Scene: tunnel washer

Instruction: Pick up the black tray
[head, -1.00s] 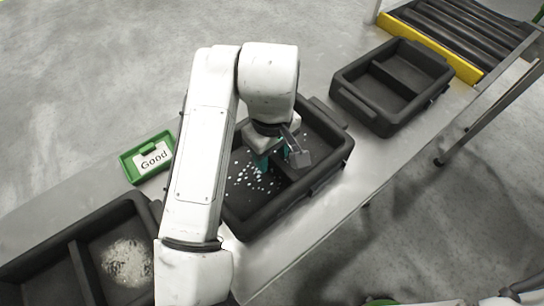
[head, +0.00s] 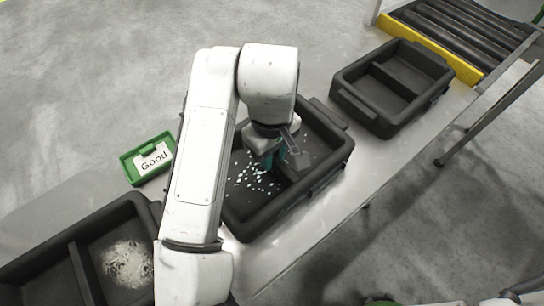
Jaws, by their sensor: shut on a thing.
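The middle black tray (head: 325,177) lies on the grey table, with a divider between two compartments. White specks (head: 248,178) are scattered over its near left compartment. My gripper (head: 275,160), with teal fingers, reaches down into this tray at the divider. It is shut on the tray's divider, mostly hidden by the wrist. The tray appears to rest on the table. My arm hides the tray's left side. Another black tray (head: 362,107), empty and divided, stands at the upper right. A third black tray (head: 40,248) at the lower left holds a whitish patch.
A green holder with a "Good" card (head: 152,158) lies left of my arm. A roller conveyor (head: 470,25) with a yellow edge (head: 425,42) is at the upper right. Bare table (head: 335,215) shows right of the middle tray; grey floor lies beyond.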

